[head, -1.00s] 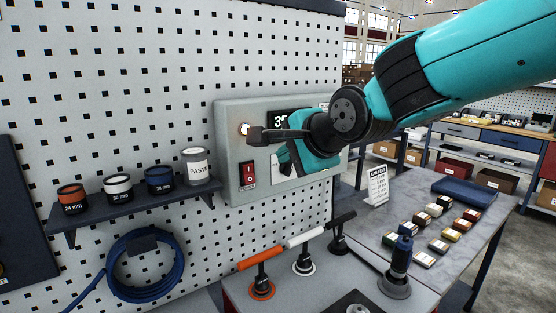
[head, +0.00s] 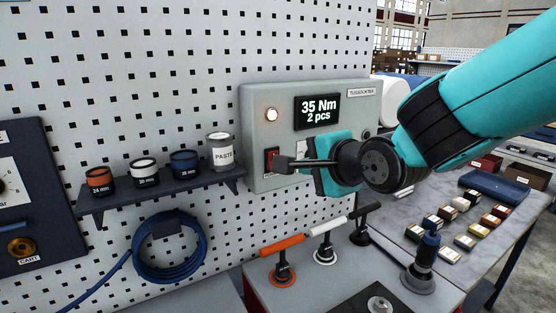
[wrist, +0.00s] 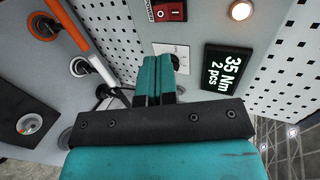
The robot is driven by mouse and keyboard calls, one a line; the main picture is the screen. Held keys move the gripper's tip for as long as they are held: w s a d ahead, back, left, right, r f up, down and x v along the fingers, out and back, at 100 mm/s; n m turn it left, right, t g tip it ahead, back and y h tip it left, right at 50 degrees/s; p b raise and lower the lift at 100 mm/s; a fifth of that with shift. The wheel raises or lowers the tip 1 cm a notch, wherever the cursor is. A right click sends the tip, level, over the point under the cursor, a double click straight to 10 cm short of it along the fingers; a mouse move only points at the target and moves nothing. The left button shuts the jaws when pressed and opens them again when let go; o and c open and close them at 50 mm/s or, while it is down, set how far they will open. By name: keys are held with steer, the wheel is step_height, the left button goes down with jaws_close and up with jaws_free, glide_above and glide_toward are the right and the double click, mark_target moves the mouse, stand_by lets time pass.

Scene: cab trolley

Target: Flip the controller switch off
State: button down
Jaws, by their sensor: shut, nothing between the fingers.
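The grey controller box (head: 258,95) hangs on the pegboard, with its display (head: 317,111) lit and reading 35 Nm, 2 pcs. Its red switch (head: 270,160) is at the lower left, below a glowing lamp (head: 272,114). A dark part of my arm's end overlaps the switch's right edge in the head view. The switch (wrist: 170,11) is clear at the top of the wrist view; its rocker position is too small to tell. My gripper (wrist: 159,60) is shut and empty, pointing at the box face near a white label (wrist: 172,52), apart from the switch.
A shelf with several jars (head: 220,152) is left of the box. Tools with orange (head: 282,245), white and black handles stand on the cart below. A blue hose coil (head: 168,247) hangs at lower left. A table with several small boxes (head: 460,204) is at right.

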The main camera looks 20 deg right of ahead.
steer(key=p+x, duration=0.6)
steer(key=x, duration=0.6)
steer(key=shift+s+f, duration=0.1)
steer(key=shift+a+t+b, duration=0.1)
steer(key=shift+t+b, duration=0.2)
steer(key=shift+b, duration=0.95)
steer(key=shift+w, duration=0.2)
steer(key=shift+w+r+p, duration=0.1)
steer(key=shift+r+p, duration=0.3)
steer(key=shift+r, duration=0.55)
